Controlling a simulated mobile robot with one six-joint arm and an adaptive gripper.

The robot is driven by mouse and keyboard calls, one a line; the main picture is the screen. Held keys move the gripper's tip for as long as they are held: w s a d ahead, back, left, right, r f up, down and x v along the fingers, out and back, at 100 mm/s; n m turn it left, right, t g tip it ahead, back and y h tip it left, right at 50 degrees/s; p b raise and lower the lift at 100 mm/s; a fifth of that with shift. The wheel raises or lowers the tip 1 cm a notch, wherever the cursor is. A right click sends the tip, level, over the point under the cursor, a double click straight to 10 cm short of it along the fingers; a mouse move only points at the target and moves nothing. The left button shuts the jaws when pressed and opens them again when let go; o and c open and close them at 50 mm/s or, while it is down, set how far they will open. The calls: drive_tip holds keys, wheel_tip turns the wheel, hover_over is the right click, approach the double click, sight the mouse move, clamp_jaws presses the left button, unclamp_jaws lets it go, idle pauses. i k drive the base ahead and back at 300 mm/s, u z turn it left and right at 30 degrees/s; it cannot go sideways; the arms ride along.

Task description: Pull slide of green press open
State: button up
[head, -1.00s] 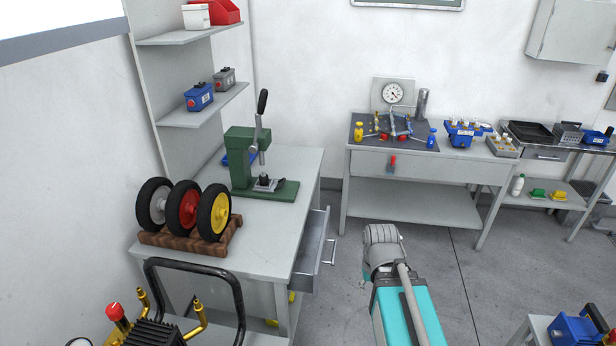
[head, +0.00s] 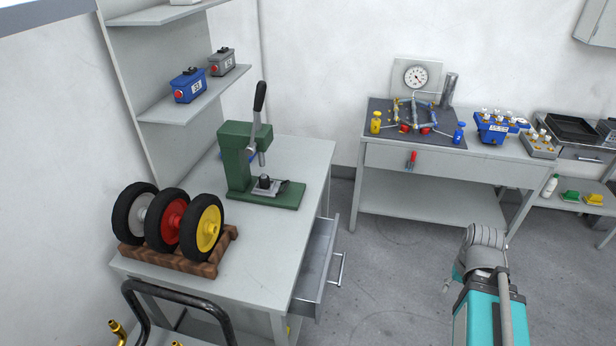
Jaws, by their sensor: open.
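The green press (head: 238,160) stands upright on the left workbench, with a black-handled lever (head: 257,118) pointing up. Its slide (head: 267,188), a small metal plate with a dark part on it, lies on the green base under the ram. I cannot tell how far the slide is pulled out. My arm is at the lower right, apart from the press and over the floor. Only a small grey tip of my gripper (head: 447,287) shows beside the arm link; the rest is hidden. It is open, and nothing is seen in it.
Three wheels (head: 170,222) stand in a wooden rack (head: 190,262) on the bench, in front of the press. A drawer (head: 318,262) juts out from the bench's right side. A black tubular handle (head: 178,295) is at lower left. Open floor (head: 400,255) lies between the benches.

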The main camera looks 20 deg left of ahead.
sight(272, 191)
drive_tip(key=u, duration=0.2)
drive_tip(key=i, duration=1)
drive_tip(key=u, duration=0.75)
